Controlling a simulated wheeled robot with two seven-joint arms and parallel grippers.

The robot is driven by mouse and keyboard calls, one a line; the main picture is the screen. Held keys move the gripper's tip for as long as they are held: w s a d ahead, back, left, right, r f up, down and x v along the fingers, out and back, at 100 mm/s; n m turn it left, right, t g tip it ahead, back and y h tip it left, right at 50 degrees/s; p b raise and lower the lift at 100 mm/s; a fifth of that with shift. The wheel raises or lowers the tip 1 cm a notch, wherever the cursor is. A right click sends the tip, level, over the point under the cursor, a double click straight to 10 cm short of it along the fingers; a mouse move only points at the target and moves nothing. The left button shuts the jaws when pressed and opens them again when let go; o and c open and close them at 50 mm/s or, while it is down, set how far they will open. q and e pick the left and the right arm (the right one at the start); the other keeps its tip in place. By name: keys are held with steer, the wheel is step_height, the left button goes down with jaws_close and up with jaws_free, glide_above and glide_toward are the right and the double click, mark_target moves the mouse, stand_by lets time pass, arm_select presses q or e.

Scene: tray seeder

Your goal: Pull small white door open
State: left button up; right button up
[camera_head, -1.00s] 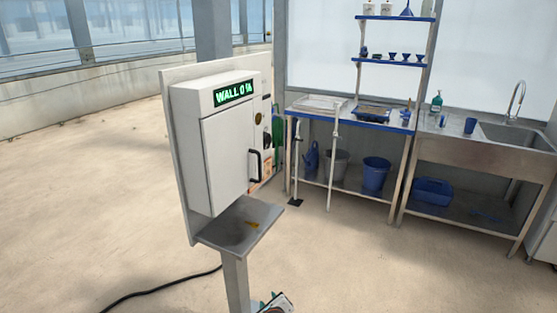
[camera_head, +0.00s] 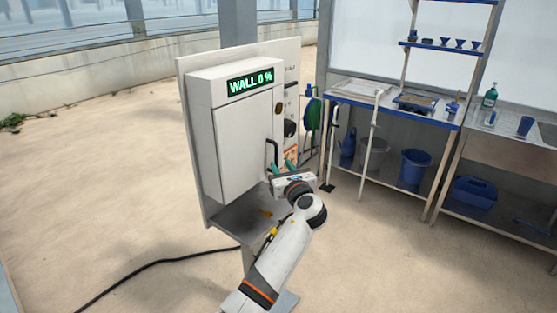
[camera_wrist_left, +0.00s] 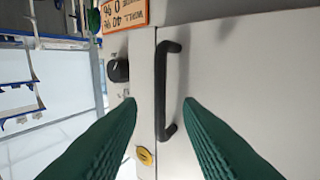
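The small white door (camera_head: 243,150) is shut on the front of a white wall box with a green "WALL 0 %" display (camera_head: 250,81). Its black bar handle (camera_head: 272,152) stands at the door's right edge; it also shows in the left wrist view (camera_wrist_left: 162,90). My left gripper (camera_head: 280,169) is at the lower part of the handle. My right gripper is out of view.
A grey shelf (camera_head: 240,222) juts out below the box. A black knob (camera_head: 289,128) and a yellow button (camera_wrist_left: 145,156) are beside the door. A blue-edged workbench (camera_head: 400,121) stands behind at right. Open floor lies left; a black cable (camera_head: 150,265) crosses it.

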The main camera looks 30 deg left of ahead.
mark_target(277, 160)
arm_select(q)
steer(key=shift+x, duration=1.9)
jaws_close()
